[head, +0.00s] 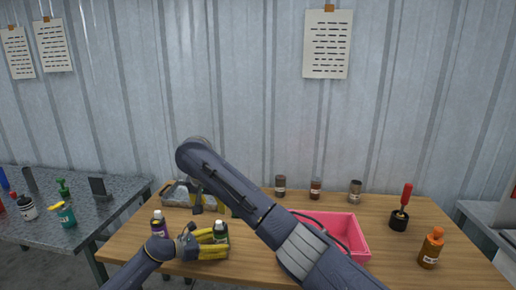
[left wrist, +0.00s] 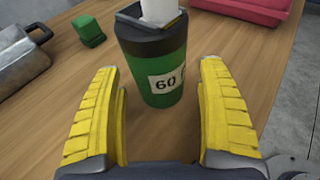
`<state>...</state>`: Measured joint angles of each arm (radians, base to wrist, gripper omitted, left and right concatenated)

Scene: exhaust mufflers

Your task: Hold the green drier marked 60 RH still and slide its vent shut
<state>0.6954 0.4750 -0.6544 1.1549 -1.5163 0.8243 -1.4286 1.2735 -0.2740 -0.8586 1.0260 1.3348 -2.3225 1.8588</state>
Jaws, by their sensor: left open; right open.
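The green drier (left wrist: 158,75) stands upright on the table in the left wrist view, with a dark cap and a white label reading "60" and part of a letter. A pale upright piece (left wrist: 160,10) rises from its top, cut off by the frame edge; I cannot tell how far the vent is open. The drier (head: 221,228) is small in the head view. My left gripper (left wrist: 163,72) is open, a finger on either side of the drier with visible gaps; it also shows in the head view (head: 217,240). My right gripper (head: 226,210) is just behind, open, mostly hidden by its arm.
A purple bottle (head: 159,224) stands left of the drier. A pink tray (head: 352,240) is to the right, partly behind my right arm.

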